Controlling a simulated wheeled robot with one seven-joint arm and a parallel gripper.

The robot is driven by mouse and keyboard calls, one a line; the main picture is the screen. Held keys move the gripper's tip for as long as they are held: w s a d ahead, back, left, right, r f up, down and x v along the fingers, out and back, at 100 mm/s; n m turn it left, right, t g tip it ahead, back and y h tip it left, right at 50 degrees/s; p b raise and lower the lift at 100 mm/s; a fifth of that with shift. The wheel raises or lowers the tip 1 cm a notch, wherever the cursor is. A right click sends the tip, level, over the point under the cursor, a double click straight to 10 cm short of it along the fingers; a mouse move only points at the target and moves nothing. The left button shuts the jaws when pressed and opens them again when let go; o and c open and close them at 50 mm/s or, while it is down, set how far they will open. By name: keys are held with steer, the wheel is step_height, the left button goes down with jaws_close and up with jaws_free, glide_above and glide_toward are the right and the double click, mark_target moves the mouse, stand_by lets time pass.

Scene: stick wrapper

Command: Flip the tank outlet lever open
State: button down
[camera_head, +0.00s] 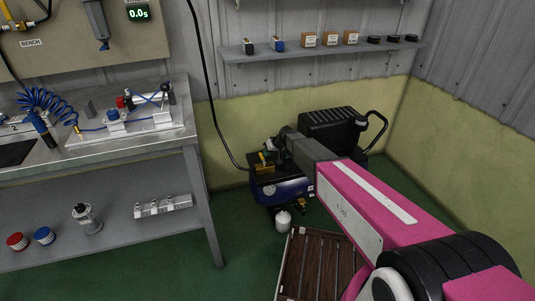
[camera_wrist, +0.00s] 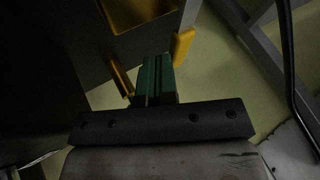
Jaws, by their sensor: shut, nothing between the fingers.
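The blue tank (camera_head: 282,190) is low in the corner beside the bench in the head view, partly hidden by my arm. My gripper (camera_wrist: 156,66) is shut and empty in the wrist view, its green fingers together. One yellow piece (camera_wrist: 183,46) is close to the right of the fingertips, and another (camera_wrist: 122,79) is close on their left. I cannot tell which is the outlet lever, or whether the fingers touch either. In the head view a yellow part (camera_head: 263,164) shows above the tank, and a small brass fitting (camera_head: 302,207) at its lower right.
A black ribbed unit (camera_head: 330,125) with a curved handle stands behind the tank. A white bottle (camera_head: 283,221) and a slatted wooden pallet (camera_head: 318,268) are in front. The grey bench (camera_head: 190,137) is at left. A black hose (camera_head: 207,85) hangs down the wall. Green floor shows between bench and pallet.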

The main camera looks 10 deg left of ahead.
mark_target(260, 154)
steer(key=shift+a+n+g, duration=0.35)
steer(key=shift+n+g, duration=0.05)
steer(key=shift+n, duration=0.2)
steer(key=shift+a+n+g, duration=0.6)
steer(key=shift+n+g, duration=0.1)
steer(key=shift+n, duration=0.4)
steer(key=a+n+g, duration=0.1)
steer(key=s+n+g, duration=0.1)
steer(key=n, duration=0.1)
steer(key=shift+a+n+h, duration=0.3)
steer(key=shift+a+h, duration=0.05)
steer(key=shift+h, duration=0.05)
steer(key=n+g, duration=0.1)
steer(key=s+a+n+h, duration=0.1)
steer(key=n, duration=0.1)
steer(key=n+g+h, duration=0.1)
steer(key=shift+s+a+n+g, duration=0.3)
steer(key=shift+s, duration=0.05)
steer(key=shift+s+a+n+g+h, duration=0.3)
steer(key=shift+s+n+h, duration=0.2)
steer(key=shift+n, duration=0.4)
steer(key=shift+s+n, duration=0.2)
steer(key=shift+n, duration=0.1)
steer(key=shift+s, duration=0.2)
steer(key=shift+d, duration=0.2)
